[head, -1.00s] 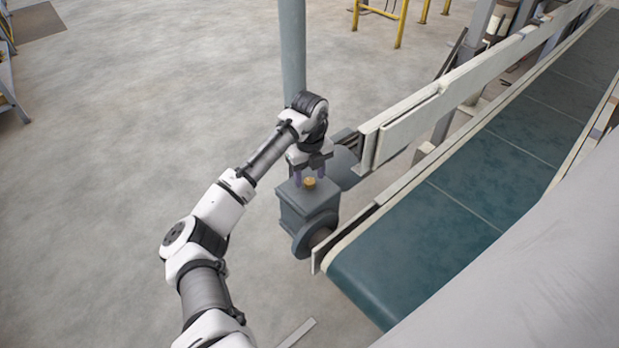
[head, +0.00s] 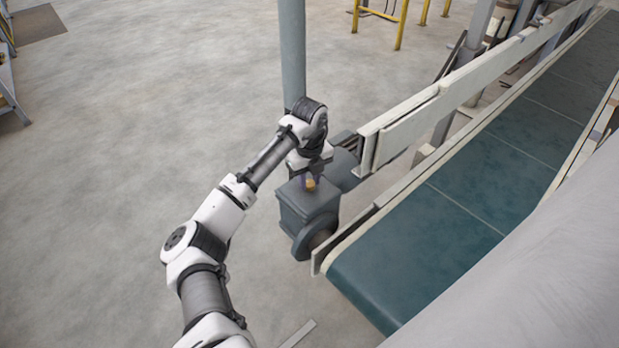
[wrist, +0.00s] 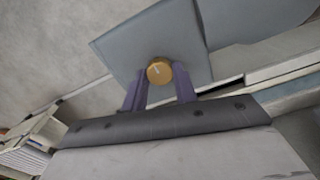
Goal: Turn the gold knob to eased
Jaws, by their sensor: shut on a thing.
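The gold knob (head: 310,184) sits on top of a grey box-shaped housing (head: 300,208) at the near end of the conveyor. In the wrist view the round knob (wrist: 159,71) carries a short pale mark on its face, and the housing's flat top (wrist: 120,50) surrounds it. My gripper (head: 309,179) points down over the housing. Its two purple fingers (wrist: 159,84) stand on either side of the knob and are shut on it. No label for the eased setting can be read in either view.
The green conveyor belt (head: 430,240) with pale side rails (head: 400,125) runs to the upper right. A grey post (head: 292,60) rises behind my wrist. A pale grey surface (head: 530,270) fills the lower right. Open concrete floor (head: 120,130) lies to the left.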

